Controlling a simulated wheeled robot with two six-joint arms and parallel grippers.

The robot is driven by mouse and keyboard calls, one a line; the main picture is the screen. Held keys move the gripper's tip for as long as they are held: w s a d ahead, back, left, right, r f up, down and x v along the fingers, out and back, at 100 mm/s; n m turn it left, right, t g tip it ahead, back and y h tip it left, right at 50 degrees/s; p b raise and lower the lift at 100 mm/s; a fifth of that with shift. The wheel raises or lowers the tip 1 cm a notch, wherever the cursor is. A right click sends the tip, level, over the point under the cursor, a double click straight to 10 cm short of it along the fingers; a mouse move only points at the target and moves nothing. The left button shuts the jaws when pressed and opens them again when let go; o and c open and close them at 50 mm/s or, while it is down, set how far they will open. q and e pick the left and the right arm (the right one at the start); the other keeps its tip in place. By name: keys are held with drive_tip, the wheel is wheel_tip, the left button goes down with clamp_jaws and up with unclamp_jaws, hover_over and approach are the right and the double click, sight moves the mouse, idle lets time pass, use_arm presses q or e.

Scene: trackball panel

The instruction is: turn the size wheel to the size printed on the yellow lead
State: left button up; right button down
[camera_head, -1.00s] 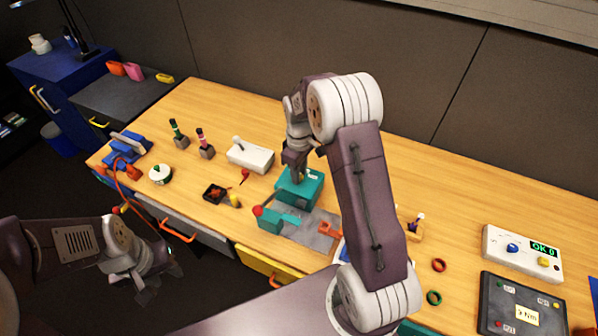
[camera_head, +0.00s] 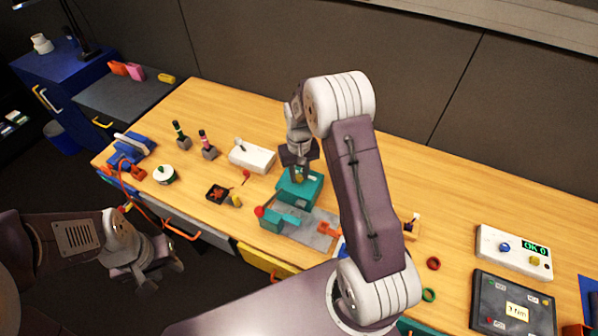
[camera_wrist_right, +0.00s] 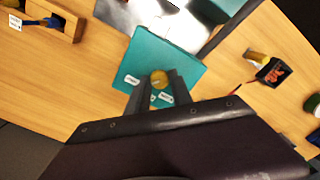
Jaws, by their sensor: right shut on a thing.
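The teal machine (camera_head: 310,190) stands mid-table; its teal block with small white labels also shows in the wrist view (camera_wrist_right: 183,58). A round yellow wheel (camera_wrist_right: 158,77) sits on that block, between the fingertips of my right gripper (camera_wrist_right: 157,90). My right gripper (camera_head: 299,174) points down over the block, shut on the wheel. The size marks are too small to read. A small yellow piece (camera_head: 236,201) lies beside a black tray (camera_head: 218,193); I cannot tell if it is the yellow lead. My left gripper (camera_head: 165,275) is open and empty, off the table's front edge.
A white box with a lever (camera_head: 252,157) and two dark-based posts stand behind the machine to the left. A red ball (camera_head: 259,211) is at its front left. A white panel reading OK 0 (camera_head: 513,251) and a dark pad (camera_head: 512,302) are at the right.

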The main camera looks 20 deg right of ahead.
sight(299, 177)
drive_tip(key=shift+m, duration=0.6)
drive_tip(key=c, duration=1.1)
unclamp_jaws()
drive_tip(key=shift+c, duration=0.2)
wheel_tip(299, 177, up, 9)
drive_tip(key=shift+a+r, duration=0.1)
